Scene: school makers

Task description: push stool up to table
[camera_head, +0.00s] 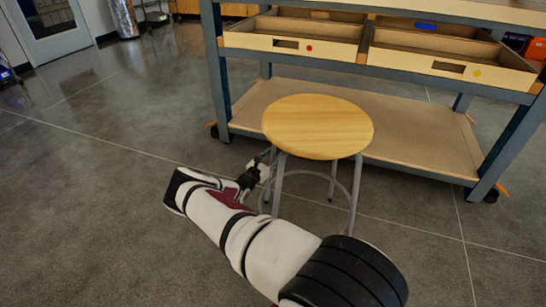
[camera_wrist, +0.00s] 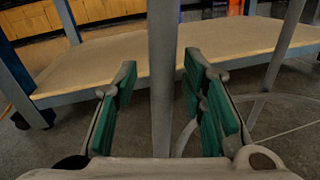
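The stool (camera_head: 317,126) has a round light-wood seat and grey metal legs with a ring brace. It stands upright in front of the table (camera_head: 216,70), a wheeled workbench with grey posts, and its seat overlaps the table's lower shelf in the head view. My gripper (camera_head: 262,168) is low at the left side of the stool. In the wrist view, the green-padded fingers of my gripper (camera_wrist: 165,108) are open on either side of a stool leg (camera_wrist: 162,75). Gaps show between the pads and the leg.
Two open wooden drawers (camera_head: 290,44) sit under the table top. The lower shelf (camera_head: 410,130) is empty. Casters (camera_head: 491,195) stand at the table's feet. Bare concrete floor (camera_head: 90,200) lies open to the left. A glass door (camera_head: 52,28) is at the far left.

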